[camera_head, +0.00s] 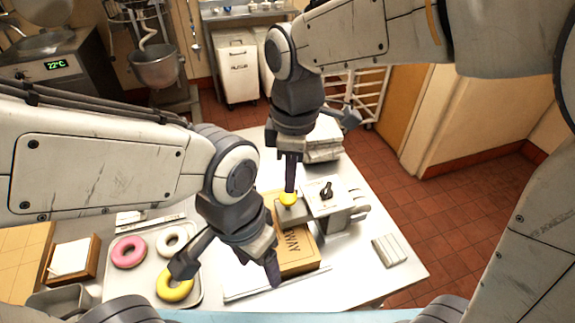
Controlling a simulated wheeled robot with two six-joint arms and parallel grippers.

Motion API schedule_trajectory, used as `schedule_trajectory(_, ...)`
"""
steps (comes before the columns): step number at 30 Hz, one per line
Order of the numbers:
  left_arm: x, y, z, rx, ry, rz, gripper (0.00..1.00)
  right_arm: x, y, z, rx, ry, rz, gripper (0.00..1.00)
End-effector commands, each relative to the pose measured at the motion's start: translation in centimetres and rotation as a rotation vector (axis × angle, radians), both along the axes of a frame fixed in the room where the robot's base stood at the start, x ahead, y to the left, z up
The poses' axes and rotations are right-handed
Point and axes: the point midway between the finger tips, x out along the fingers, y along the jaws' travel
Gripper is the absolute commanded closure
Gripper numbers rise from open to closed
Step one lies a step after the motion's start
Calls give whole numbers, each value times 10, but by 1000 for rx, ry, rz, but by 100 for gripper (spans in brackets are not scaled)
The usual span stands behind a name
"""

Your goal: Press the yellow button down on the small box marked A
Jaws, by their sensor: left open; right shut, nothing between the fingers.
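The yellow button (288,198) sits on top of a small grey box (291,214) near the middle of the table. No letter A can be read on this box from here. My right gripper (290,188) points straight down, shut and empty, with its tips at the button; whether they touch it I cannot tell. My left gripper (229,272) is open and empty, lower and to the left, its fingers spread above the tray edge and the cardboard box.
A cardboard box (298,262) lettered "WAY" lies beside the small box. A grey machine (347,196) with a black lever stands to the right. A tray (197,298) holds pink, white and yellow rings. The white table (392,282) has free room at its right front.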

Motion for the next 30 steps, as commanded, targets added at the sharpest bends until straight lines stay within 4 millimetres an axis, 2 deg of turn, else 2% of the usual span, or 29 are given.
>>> schedule_trajectory(1, 0, 0, 8, 0, 0, 0, 31, 19, 2, 11, -8, -2, 87, 100)
schedule_trajectory(3, 0, 0, 12, 0, 0, 0, 31, 38, 4, 20, -17, -4, 205, 100)
schedule_trajectory(6, 0, 0, 15, 0, 0, 0, 31, 58, 5, 28, -27, -5, 331, 100)
schedule_trajectory(9, 0, 0, 16, 0, 0, 0, 31, 68, 5, 31, -32, -6, 404, 100)
schedule_trajectory(23, 0, 0, 17, 0, 0, 0, 31, 72, 5, 30, -33, -5, 436, 100)
schedule_trajectory(26, 0, 0, 19, 0, 0, 0, 31, 71, 5, 21, -34, -3, 436, 100)
schedule_trajectory(30, 0, 0, 25, 0, 0, -1, 31, 71, 5, -2, -35, 0, 435, 100)
